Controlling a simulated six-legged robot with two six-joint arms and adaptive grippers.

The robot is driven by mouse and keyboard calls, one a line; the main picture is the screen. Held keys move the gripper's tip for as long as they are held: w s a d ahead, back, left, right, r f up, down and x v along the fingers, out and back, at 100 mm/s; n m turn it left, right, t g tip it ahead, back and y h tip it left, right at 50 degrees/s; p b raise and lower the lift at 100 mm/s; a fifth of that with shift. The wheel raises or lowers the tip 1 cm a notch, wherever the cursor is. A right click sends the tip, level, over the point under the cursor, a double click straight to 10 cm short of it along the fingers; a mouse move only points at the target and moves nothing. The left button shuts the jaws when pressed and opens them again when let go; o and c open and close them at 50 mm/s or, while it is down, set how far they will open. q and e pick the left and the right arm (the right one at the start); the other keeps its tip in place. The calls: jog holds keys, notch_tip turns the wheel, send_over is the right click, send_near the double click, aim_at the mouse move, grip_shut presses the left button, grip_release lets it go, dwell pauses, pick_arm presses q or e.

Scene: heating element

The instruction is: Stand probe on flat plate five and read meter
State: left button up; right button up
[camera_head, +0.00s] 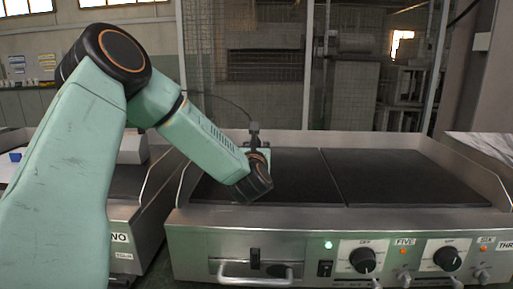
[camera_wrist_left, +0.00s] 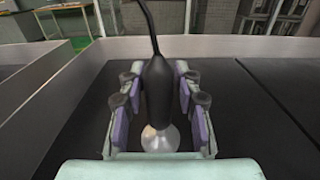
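The probe (camera_wrist_left: 157,92) is a black handle with a cable at its top and a shiny round metal foot (camera_wrist_left: 160,139). It looks upright over the dark plate; I cannot tell whether the foot touches it. Its black top (camera_head: 253,136) shows above my arm in the head view. My left gripper (camera_wrist_left: 160,105) has its purple-padded fingers on both sides of the handle, with narrow gaps visible. The wrist hides most of it in the head view. The left dark plate (camera_head: 305,178) sits above the controls by the FIVE label (camera_head: 404,241). I see no meter display. My right gripper is out of view.
A second dark plate (camera_head: 400,178) lies to the right, with a SIX label (camera_head: 487,239) below. Raised metal walls border the griddle. Knobs (camera_head: 363,260), a lit green lamp (camera_head: 328,244) and a drawer handle (camera_head: 255,273) are on the front. Another appliance stands left.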

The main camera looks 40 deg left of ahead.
pick_arm(q)
jog(key=shift+o, duration=1)
jog(key=shift+r, duration=0.1)
jog(key=shift+s, duration=0.1)
jog(key=shift+r, duration=0.1)
jog(key=shift+s+d+p, duration=0.1)
jog(key=shift+d+p, duration=0.1)
jog(key=shift+p, duration=0.15)
jog(key=p+v, duration=0.1)
jog(key=v, duration=1)
jog(key=shift+s+d, duration=0.15)
jog(key=shift+s, duration=0.1)
